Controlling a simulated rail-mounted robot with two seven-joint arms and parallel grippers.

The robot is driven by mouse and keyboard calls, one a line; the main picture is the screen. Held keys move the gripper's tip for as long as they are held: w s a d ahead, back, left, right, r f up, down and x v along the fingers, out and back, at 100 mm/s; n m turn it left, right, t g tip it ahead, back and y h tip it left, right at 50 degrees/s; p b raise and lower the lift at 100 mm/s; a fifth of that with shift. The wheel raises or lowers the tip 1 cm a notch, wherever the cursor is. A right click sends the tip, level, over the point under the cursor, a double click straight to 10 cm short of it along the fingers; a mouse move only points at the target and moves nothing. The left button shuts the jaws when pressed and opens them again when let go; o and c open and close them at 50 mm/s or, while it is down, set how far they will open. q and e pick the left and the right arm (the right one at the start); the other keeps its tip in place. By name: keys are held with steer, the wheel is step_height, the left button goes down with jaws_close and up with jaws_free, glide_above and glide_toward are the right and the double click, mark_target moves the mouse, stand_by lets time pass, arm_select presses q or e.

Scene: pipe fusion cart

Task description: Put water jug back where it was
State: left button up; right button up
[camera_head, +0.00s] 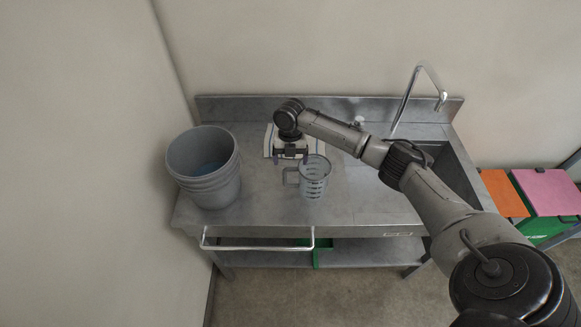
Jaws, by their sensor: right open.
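The water jug (314,178) is a clear measuring jug with dark markings and a handle on its left side. It stands upright on the steel sink table (350,207), near the middle. My right gripper (291,156) is open just behind and above the jug's handle. It looks empty; whether a finger touches the handle cannot be told from this angle. My left gripper is not in view.
A grey bucket (205,170) stands at the table's left end. A striped cloth (270,141) lies behind my right gripper. A sink with a tall tap (405,100) is at the right. Orange (503,193) and pink (546,191) topped bins stand beyond the table's right end.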

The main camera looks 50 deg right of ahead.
step_height(320, 180, up, 7)
steer(key=s+a+f+m+t, duration=0.1)
steer(key=s+a+f+m, duration=0.4)
steer(key=a+f, duration=0.5)
steer(key=s+a+f+m+t, duration=0.1)
steer(key=s+a+f+m, duration=0.2)
steer(key=s+a+f, duration=0.6)
steer(key=s+a+r+m+t, duration=0.1)
steer(key=s+a+r+m, duration=0.1)
steer(key=s+m, duration=0.5)
steer(key=s+a+r+m+t, duration=0.1)
steer(key=s+a+r+m, duration=0.2)
steer(key=s+a+m, duration=0.2)
steer(key=s+m, duration=0.3)
steer(key=s, duration=0.1)
steer(key=shift+t+h, duration=0.3)
steer(key=shift+h, duration=0.1)
steer(key=shift+s+a, duration=0.1)
steer(key=shift+a, duration=0.05)
step_height(320, 180, up, 20)
steer(key=p, duration=2)
steer(key=shift+r, duration=0.25)
